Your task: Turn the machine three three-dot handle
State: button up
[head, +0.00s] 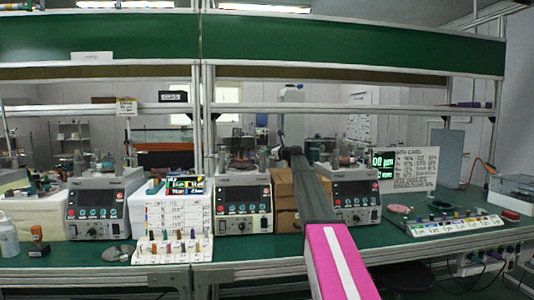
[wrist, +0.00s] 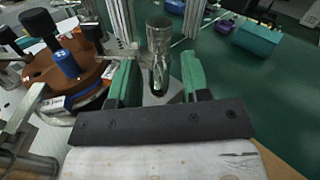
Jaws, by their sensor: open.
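Several similar grey machines with dark screens and buttons stand along the green bench in the head view. The right-hand one (head: 356,197) is partly covered by my arm. In the wrist view my gripper (wrist: 158,80) is open, with its green fingers apart. A shiny metal upright handle or post (wrist: 159,45) stands between and just beyond the fingers, with a gap on each side. I cannot make out any dots on it or tell whether it touches a finger. In the head view my gripper cannot be made out beyond my arm.
In the wrist view, a brown round plate (wrist: 52,72) with black and blue knobs lies close on the left. A teal box (wrist: 257,39) sits at upper right, with clear green surface before it. In the head view, a labelled tray (head: 455,225) lies at right.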

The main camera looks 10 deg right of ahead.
jog(key=shift+a, duration=0.15)
grip_shut()
jog(key=n+g+y, duration=0.1)
jog(key=g, duration=0.1)
jog(key=w+d+n+g+y, duration=0.1)
jog(key=n+g, duration=0.1)
jog(key=w+n+g+y, duration=0.1)
jog(key=g, duration=0.1)
jog(key=shift+d+n+y, duration=0.2)
jog(key=shift+n+y, duration=0.1)
jog(key=shift+y, duration=0.1)
grip_release()
